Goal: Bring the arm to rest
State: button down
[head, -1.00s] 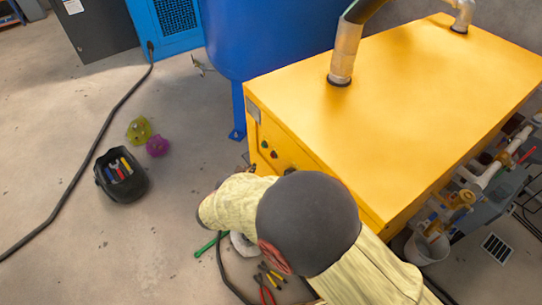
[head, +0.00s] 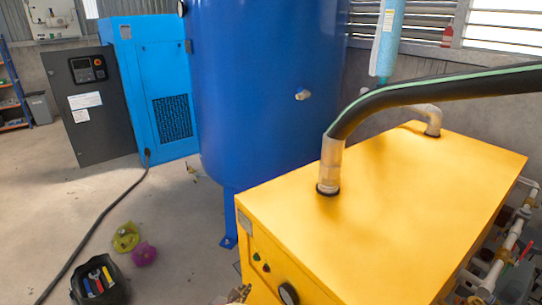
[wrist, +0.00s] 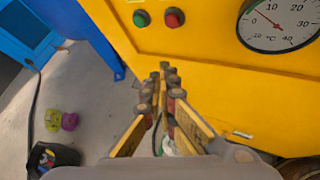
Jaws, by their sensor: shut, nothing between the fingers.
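My gripper (wrist: 164,72) shows in the wrist view with its fingertips together and nothing between them. It is in front of the yellow cabinet (wrist: 205,70), below a green button (wrist: 141,18) and a red button (wrist: 174,18). I cannot tell how far the fingers are from the panel. In the head view my arm is almost wholly out of the picture, and the yellow cabinet (head: 400,200) fills the lower right.
A round gauge (wrist: 279,22) sits on the cabinet front. A blue tank (head: 265,90) stands behind it. A black tool bucket (head: 112,290), yellow-green (head: 126,237) and purple (head: 143,254) items and a black cable (head: 98,222) lie on the floor at left.

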jog(key=s+d+f+m+g+h, duration=0.1)
jog(key=s+d+f+m+g, duration=0.1)
jog(key=s+d+m+g, duration=0.25)
jog(key=s+d+r+m+g, duration=0.4)
jog(key=s+d+r+m, duration=0.5)
jog(key=s+d+m, duration=0.25)
jog(key=s+d+r+m+t+y, duration=0.1)
jog(key=s+d+r+m, duration=0.2)
jog(key=r, duration=0.4)
jog(key=s+d+r+m+y+p, duration=0.1)
jog(key=s+d+r+m+y, duration=0.1)
jog(key=d+r+m, duration=0.3)
jog(key=s+d+r+m+t+y+p, duration=0.1)
jog(key=s+d+r+m, duration=0.3)
jog(key=r, duration=0.4)
jog(key=shift+s+r+m+t+y, duration=0.15)
jog(key=shift+r+m+t+y, duration=0.2)
jog(key=shift+m+y, duration=0.05)
jog(key=c, duration=2.6)
grip_release()
jog(key=shift+d, duration=0.1)
